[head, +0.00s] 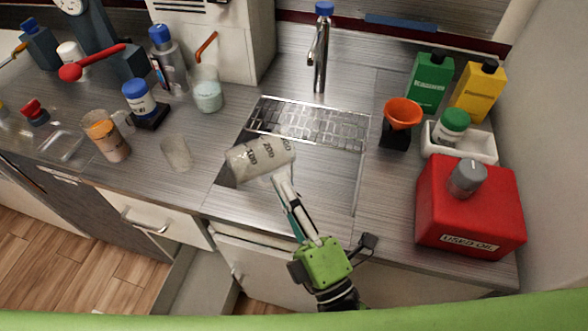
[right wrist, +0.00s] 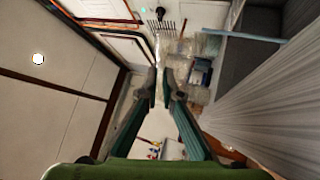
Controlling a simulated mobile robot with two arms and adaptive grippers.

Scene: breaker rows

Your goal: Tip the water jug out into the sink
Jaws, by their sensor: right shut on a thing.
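The water jug (head: 258,158) is a pale, see-through measuring jug with printed volume marks. In the head view it lies tipped on its side over the left part of the sink. My right gripper (head: 281,180) is shut on the jug from the near side. In the right wrist view its green fingers (right wrist: 161,88) are close together, with a blurred clear shape at their tips. The sink (head: 325,177) is a shallow metal basin with a grid along its back. A tap (head: 319,55) with a blue top stands behind it. I cannot make out any water. My left gripper is not in view.
A clear beaker (head: 177,154) stands left of the sink, near the jug. An orange funnel (head: 402,113) on a black stand, a white tray (head: 481,151) and a red used-oil can (head: 470,212) stand to the right. Bottles crowd the back left.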

